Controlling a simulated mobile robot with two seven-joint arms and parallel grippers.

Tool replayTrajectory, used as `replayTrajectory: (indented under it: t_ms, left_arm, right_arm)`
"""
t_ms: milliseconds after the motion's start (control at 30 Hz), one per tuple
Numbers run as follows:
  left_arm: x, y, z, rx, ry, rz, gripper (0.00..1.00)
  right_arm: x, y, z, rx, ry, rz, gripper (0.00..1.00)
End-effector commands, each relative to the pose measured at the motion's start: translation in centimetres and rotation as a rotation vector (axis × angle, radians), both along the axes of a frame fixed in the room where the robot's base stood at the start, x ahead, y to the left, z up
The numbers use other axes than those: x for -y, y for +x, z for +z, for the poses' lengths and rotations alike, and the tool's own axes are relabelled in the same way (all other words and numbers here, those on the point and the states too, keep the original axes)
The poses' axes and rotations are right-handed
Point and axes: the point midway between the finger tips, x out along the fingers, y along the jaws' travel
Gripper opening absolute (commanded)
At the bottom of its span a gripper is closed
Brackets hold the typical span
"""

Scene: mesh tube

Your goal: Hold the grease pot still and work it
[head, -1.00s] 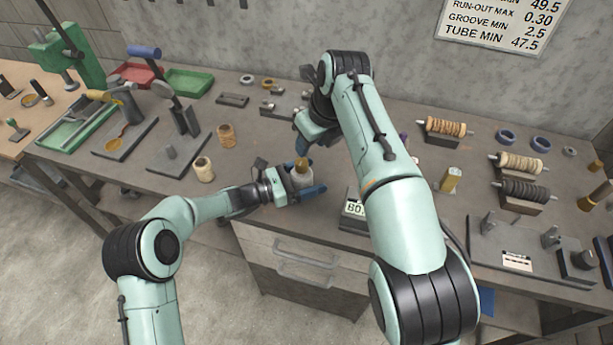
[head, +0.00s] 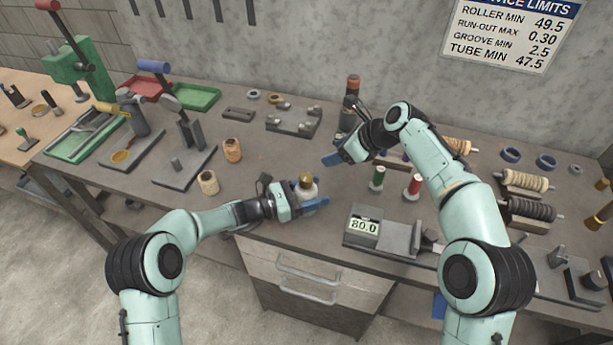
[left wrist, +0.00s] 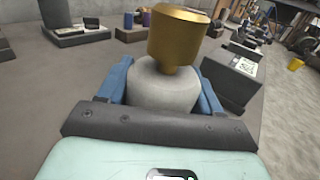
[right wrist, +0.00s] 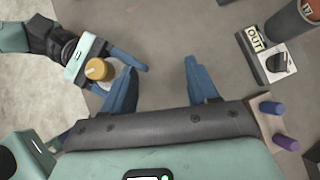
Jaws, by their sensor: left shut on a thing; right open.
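The grease pot (head: 306,187) is a pale, rounded pot with a brass cap, upright near the table's front edge. My left gripper (head: 312,204) is shut around its body, with a blue finger on each side. In the left wrist view the brass cap (left wrist: 176,36) stands above the white body (left wrist: 162,88). My right gripper (head: 335,159) is open and empty, up and to the right of the pot. In the right wrist view its blue fingers (right wrist: 163,88) are apart, and the pot's cap (right wrist: 97,69) lies to their left, outside them.
A gauge reading 80.0 (head: 363,225) sits right of the pot. Green (head: 377,177) and red (head: 413,185) spools stand behind it. Two tan spools (head: 208,182) stand to the left. Bare table lies between them and the pot.

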Motion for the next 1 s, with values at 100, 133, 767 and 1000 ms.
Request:
replayTrajectory:
  t_ms: [100, 133, 767, 1000]
  left_arm:
    - [0.0, 0.0, 0.0, 0.0, -0.001, -0.001, 0.23]
    - [0.0, 0.0, 0.0, 0.0, -0.001, -0.001, 0.23]
    - [0.0, 0.0, 0.0, 0.0, -0.001, 0.0, 0.23]
    - [0.0, 0.0, 0.0, 0.0, -0.001, -0.001, 0.23]
  right_arm:
    - [0.7, 0.3, -2.1, 0.02, 0.067, 0.07, 0.59]
    - [0.6, 0.3, -2.7, 0.022, 0.086, 0.091, 0.59]
    - [3.7, -4.8, -4.2, 0.213, 0.718, 0.451, 0.59]
    - [3.7, -6.1, -3.5, 0.242, 0.822, 0.501, 0.59]
